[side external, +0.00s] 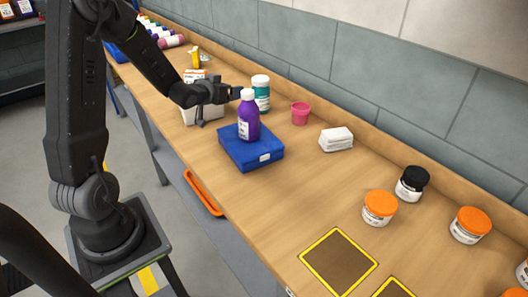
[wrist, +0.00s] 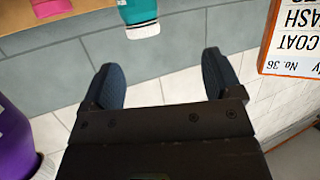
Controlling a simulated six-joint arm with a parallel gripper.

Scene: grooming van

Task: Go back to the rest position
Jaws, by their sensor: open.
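My gripper (wrist: 163,82) shows in the wrist view with its two dark fingers spread apart and nothing between them. In the side view my gripper (side external: 222,100) is at the left of the purple bottle (side external: 249,122), above the counter. The purple bottle stands upright on the blue box (side external: 262,152). Its edge also shows at the far left of the wrist view (wrist: 15,140). The fingertips are partly hidden in the side view, so I cannot tell there how close they are to the bottle.
A teal bottle (side external: 261,98), a pink cup (side external: 300,114) and a white stack (side external: 336,139) stand near the wall. A white box (side external: 190,115) is by my gripper. Orange-lidded jars (side external: 379,208) and a black-lidded jar (side external: 412,184) stand right. A yellow-edged square (side external: 339,262) lies in front.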

